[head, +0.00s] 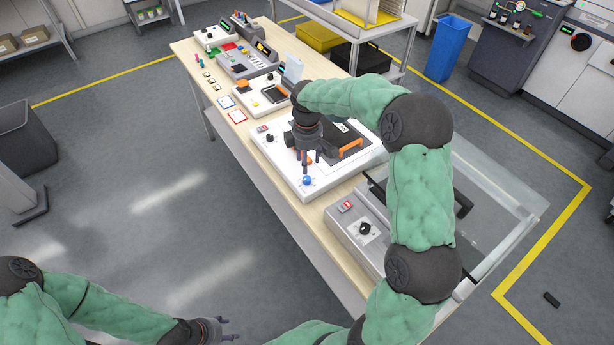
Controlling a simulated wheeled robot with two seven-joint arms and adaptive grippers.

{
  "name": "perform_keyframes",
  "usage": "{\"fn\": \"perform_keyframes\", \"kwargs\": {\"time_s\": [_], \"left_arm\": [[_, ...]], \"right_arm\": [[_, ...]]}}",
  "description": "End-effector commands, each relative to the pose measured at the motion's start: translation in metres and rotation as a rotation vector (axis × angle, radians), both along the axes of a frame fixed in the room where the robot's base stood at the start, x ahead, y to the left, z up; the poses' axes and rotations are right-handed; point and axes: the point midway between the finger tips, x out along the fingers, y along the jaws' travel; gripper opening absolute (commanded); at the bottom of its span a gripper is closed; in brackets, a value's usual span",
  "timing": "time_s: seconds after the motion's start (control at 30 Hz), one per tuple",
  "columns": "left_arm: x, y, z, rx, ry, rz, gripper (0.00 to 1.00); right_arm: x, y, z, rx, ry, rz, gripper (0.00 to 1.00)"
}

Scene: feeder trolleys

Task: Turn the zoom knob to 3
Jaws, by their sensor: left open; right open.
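No zoom label or number scale is readable at this size, so I cannot tell for certain which control is the zoom knob. A white device (265,155) on the bench carries a small black knob (270,138), a blue knob (307,181) at its near edge and an orange part mostly hidden by my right gripper. My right gripper (310,166) is open, pointing down over this device, just above the blue knob. Contact cannot be told. A grey device nearer me has a black knob (365,229) on a white plate. My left gripper (229,330) is open and empty, low over the floor.
The long wooden bench (240,138) holds several other devices in a row towards the back. A dark panel with an orange handle (351,147) lies on the white device. A clear case (500,200) is behind my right arm. A blue bin (447,50) stands beyond the bench.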

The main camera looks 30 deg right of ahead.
Motion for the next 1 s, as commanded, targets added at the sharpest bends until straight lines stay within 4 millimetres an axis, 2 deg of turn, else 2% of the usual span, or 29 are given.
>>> {"fn": "perform_keyframes", "kwargs": {"time_s": [0.03, 0.2, 0.4, 0.6, 0.87, 0.9, 1.0], "left_arm": [[0.000, 0.000, -0.005, 0.000, 0.000, 0.000, 0.50], [0.001, 0.000, -0.015, 0.000, -0.001, 0.000, 0.50], [0.001, 0.000, -0.022, 0.000, -0.001, 0.000, 0.50], [0.001, 0.000, -0.025, 0.000, -0.001, 0.000, 0.50], [0.001, 0.000, -0.025, 0.000, -0.002, 0.001, 0.50], [0.001, 0.000, -0.025, 0.000, -0.002, 0.001, 0.50], [0.001, 0.000, -0.025, 0.000, -0.002, 0.001, 0.50]], "right_arm": [[-0.001, 0.000, -0.013, 0.000, 0.004, 0.000, 0.50], [-0.001, 0.000, -0.045, 0.002, 0.004, -0.001, 0.50], [0.000, 0.000, -0.071, 0.002, 0.002, -0.002, 0.50], [0.000, 0.000, -0.082, 0.001, 0.001, -0.002, 0.50], [0.000, 0.000, -0.083, 0.001, 0.000, -0.002, 0.50], [0.000, 0.000, -0.083, 0.001, 0.000, -0.002, 0.47], [0.000, 0.000, -0.082, 0.001, 0.000, -0.002, 0.19]]}}
